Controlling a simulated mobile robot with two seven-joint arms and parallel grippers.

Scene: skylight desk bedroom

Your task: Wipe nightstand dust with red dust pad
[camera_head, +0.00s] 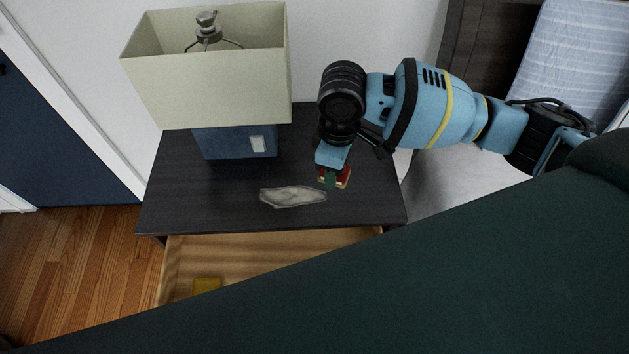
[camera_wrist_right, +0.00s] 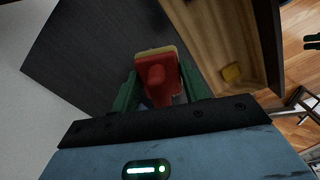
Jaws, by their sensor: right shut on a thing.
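A pale grey dust patch (camera_head: 292,196) lies on the dark top of the nightstand (camera_head: 365,205), near its front edge. My right gripper (camera_head: 331,180) is shut on the red dust pad (camera_head: 344,177), just right of the dust patch. In the right wrist view the red pad (camera_wrist_right: 160,72), with a yellowish layer on its far side, sits between the green fingers. Whether the pad touches the nightstand top, I cannot tell. My left gripper is not in view.
A lamp with a cream shade (camera_head: 205,85) and blue base (camera_head: 236,143) stands at the back left of the nightstand. The wooden drawer (camera_head: 270,249) below is open, with a yellow object (camera_head: 206,286) inside. A bed (camera_head: 455,190) is at the right.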

